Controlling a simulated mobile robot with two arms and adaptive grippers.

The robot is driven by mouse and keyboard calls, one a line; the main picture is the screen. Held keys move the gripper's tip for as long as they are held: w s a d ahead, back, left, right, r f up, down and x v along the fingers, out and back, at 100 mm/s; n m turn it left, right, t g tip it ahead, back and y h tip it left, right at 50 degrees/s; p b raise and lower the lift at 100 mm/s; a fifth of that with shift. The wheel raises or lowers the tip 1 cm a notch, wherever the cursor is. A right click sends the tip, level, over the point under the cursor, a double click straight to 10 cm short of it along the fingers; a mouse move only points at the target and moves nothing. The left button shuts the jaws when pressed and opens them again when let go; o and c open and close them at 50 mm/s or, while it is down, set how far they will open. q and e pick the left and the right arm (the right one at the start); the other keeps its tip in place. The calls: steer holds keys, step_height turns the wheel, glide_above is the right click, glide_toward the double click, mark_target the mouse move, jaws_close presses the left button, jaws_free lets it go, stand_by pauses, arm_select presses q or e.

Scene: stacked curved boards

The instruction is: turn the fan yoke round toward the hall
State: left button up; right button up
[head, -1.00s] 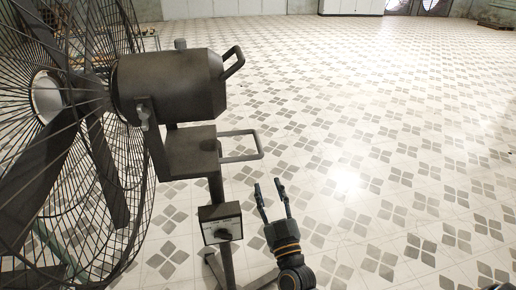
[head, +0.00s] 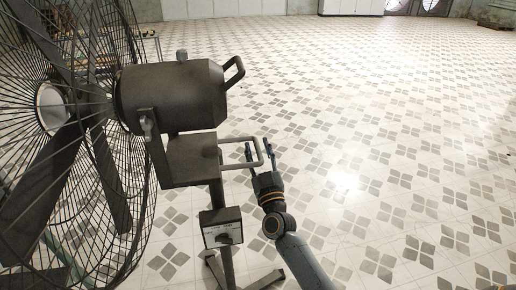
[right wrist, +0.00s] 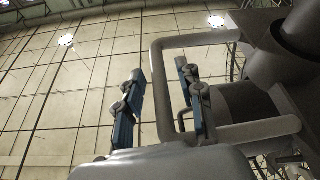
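A large dark pedestal fan stands at the left of the head view, its round wire cage facing left. Its motor housing (head: 172,92) sits on the boxy yoke (head: 192,160), which has a metal loop handle (head: 235,137) on its right side. My right gripper (head: 257,146) is at the outer end of this loop, with its fingers open. In the right wrist view the loop's end bar (right wrist: 159,85) passes between the two blue-grey fingers (right wrist: 160,85), with gaps on both sides. My left gripper is not in view.
A control box (head: 221,227) with a knob hangs on the fan's post below the yoke. The fan's base legs (head: 262,281) spread on the floor near my right arm. The tiled floor (head: 400,120) to the right is wide and clear, with white cabinets along the far wall.

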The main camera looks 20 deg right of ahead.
jaws_close()
stand_by(0.4)
steer(key=shift+w+d+r+y, duration=0.15)
steer(key=shift+w+y, duration=0.1)
steer(key=shift+y, duration=0.25)
